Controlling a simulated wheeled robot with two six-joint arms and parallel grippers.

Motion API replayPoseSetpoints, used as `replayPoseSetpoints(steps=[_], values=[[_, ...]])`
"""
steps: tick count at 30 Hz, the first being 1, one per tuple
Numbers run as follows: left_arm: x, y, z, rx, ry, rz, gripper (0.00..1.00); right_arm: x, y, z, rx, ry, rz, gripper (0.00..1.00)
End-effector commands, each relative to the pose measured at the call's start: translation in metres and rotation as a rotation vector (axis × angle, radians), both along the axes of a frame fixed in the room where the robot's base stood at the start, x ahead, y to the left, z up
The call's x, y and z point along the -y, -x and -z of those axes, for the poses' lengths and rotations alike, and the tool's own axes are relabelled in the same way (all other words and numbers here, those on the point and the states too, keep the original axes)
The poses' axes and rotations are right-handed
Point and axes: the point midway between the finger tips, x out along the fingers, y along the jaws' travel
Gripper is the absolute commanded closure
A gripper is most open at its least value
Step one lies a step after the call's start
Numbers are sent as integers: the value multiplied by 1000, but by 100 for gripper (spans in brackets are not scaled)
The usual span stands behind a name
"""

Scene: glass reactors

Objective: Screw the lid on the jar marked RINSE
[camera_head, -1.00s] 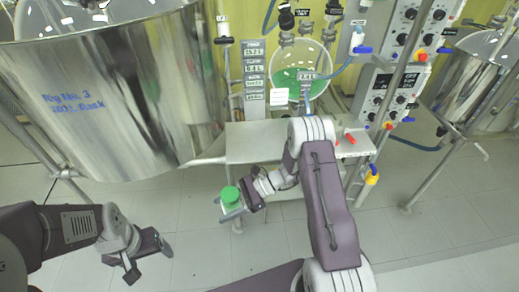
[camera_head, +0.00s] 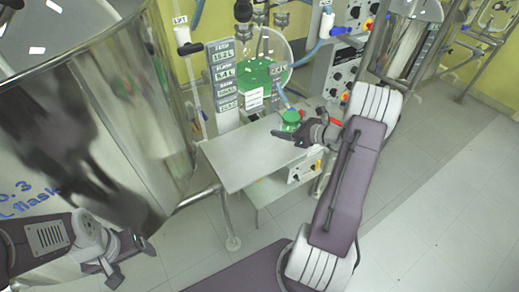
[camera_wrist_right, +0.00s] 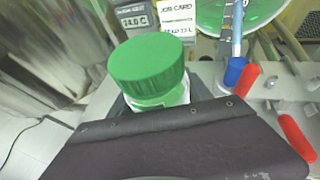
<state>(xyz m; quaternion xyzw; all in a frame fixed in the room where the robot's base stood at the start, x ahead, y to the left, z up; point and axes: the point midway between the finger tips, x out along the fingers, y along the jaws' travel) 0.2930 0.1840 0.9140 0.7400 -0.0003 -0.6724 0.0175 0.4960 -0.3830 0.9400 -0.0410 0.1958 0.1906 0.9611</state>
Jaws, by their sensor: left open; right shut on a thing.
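A small jar (camera_wrist_right: 172,98) with a ribbed green lid (camera_wrist_right: 147,61) is held in my right gripper (camera_head: 290,132). The green lid also shows in the head view (camera_head: 291,116). The lid sits on top of the jar; I cannot tell how tight it is. The jar is roughly upright, over the right part of the small grey table (camera_head: 232,166). I cannot tell whether it touches the table. No RINSE marking is readable, and most of the jar is hidden by the gripper. My left gripper (camera_head: 114,262) is open and empty at the lower left, in front of the big vessel.
The big steel vessel (camera_head: 100,120) fills the left. A display column (camera_head: 223,78) and a round flask with green liquid (camera_head: 262,72) stand behind the table. Red-handled valves (camera_wrist_right: 297,138) are right of the jar. The table's left and front top is clear.

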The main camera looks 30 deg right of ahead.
Motion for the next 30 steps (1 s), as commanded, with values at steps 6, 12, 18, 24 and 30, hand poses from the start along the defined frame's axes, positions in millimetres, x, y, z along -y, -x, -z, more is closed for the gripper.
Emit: replayPoseSetpoints(steps=[6,12,18,24,30], values=[[0,0,1,-1,0,0,22,25,11,-3,0,1,55,100],[0,0,1,0,0,0,22,24,11,-3,1,0,54,100],[0,0,1,0,0,0,22,11,2,7,-1,-2,50,100],[0,0,2,0,0,0,22,-26,-27,36,-2,-3,48,100],[0,0,2,0,0,0,22,-58,-51,60,0,-2,50,100]])
